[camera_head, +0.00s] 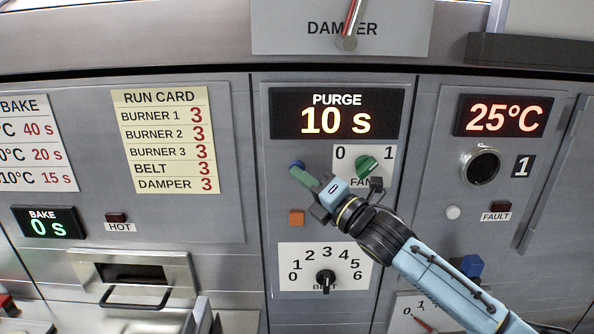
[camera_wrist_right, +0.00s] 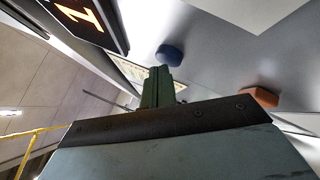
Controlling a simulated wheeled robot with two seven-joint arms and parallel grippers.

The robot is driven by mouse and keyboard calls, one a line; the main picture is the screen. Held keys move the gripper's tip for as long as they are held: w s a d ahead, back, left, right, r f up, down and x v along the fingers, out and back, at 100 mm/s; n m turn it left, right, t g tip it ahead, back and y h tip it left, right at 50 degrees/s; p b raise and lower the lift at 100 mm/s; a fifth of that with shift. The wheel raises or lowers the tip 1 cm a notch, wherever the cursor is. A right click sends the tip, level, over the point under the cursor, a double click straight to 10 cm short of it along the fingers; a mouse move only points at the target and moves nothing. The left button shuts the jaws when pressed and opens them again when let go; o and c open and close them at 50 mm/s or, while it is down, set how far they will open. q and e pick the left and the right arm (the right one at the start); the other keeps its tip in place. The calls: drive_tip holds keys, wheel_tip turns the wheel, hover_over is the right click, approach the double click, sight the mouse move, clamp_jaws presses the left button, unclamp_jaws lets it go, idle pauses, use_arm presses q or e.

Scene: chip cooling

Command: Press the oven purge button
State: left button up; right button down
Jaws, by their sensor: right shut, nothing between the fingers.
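A round blue button (camera_head: 295,164) sits on the grey panel under the purge display (camera_head: 337,113), which reads 10 s. It also shows in the wrist view (camera_wrist_right: 169,54). My right gripper (camera_head: 300,173) is shut and empty, with its green fingertips at the lower edge of the blue button. In the wrist view the fingertips (camera_wrist_right: 160,72) point at the button, just below it. I cannot tell whether they touch it. My left gripper is not in view.
The belt dial (camera_head: 325,280) is below. A damper lever (camera_head: 348,35) is above.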

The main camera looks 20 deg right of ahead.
drive_tip(key=shift+w+d, duration=0.1)
drive_tip(key=shift+w, duration=0.05)
idle(0.4)
drive_tip(key=shift+s+a, duration=0.25)
drive_tip(key=shift+s, duration=0.6)
drive_tip(key=s, duration=0.2)
drive_tip(key=s+a+p, duration=0.1)
drive_tip(key=s, duration=0.1)
drive_tip(key=shift+s+a, duration=0.2)
drive_tip(key=shift+s, duration=0.2)
